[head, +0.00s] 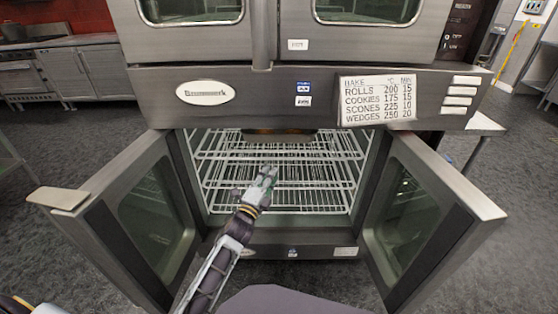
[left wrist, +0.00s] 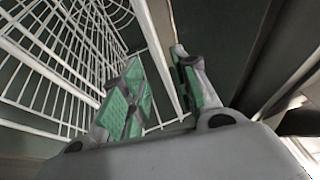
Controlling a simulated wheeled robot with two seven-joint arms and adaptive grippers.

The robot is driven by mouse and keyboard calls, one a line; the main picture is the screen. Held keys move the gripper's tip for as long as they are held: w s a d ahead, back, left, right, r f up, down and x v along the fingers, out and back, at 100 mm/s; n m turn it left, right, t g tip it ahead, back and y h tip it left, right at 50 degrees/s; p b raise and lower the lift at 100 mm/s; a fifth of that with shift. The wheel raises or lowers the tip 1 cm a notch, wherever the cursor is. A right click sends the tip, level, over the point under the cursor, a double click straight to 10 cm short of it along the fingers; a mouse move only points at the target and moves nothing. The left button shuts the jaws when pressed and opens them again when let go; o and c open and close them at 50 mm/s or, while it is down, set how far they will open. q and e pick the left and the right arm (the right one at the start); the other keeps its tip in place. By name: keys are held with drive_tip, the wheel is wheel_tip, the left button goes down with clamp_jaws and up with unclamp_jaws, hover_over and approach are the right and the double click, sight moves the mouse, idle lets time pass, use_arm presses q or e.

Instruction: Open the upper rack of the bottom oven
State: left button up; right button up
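The bottom oven (head: 290,243) stands open, its left door (head: 130,215) and right door (head: 425,215) swung outward. Inside are white wire racks; the upper rack (head: 225,154) spans the cavity near the top, and a lower rack (head: 300,199) lies beneath. My left gripper (head: 268,171) reaches into the opening, in front of the racks near the middle. In the left wrist view its green-padded fingers (left wrist: 160,85) are apart. A white rack bar (left wrist: 160,55) runs through the gap seen between them; I cannot tell whether they touch it. My right gripper is not in view.
A brown item (head: 275,131) shows at the top of the cavity, partly hidden by the control panel (head: 300,97). The upper oven (head: 200,40) is above. The open doors flank my left arm. Counters (head: 75,70) stand at the back left.

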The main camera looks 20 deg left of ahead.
sight(279, 158)
use_arm(q)
drive_tip(key=shift+b+x, duration=1)
drive_tip(key=shift+x, duration=3.55)
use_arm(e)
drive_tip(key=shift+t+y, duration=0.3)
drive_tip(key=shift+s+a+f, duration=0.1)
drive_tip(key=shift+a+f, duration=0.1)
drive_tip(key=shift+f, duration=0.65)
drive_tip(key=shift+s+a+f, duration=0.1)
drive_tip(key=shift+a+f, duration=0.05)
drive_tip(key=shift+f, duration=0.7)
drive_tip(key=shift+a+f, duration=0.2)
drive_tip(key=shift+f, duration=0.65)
use_arm(q)
drive_tip(key=shift+r, duration=0.1)
clamp_jaws()
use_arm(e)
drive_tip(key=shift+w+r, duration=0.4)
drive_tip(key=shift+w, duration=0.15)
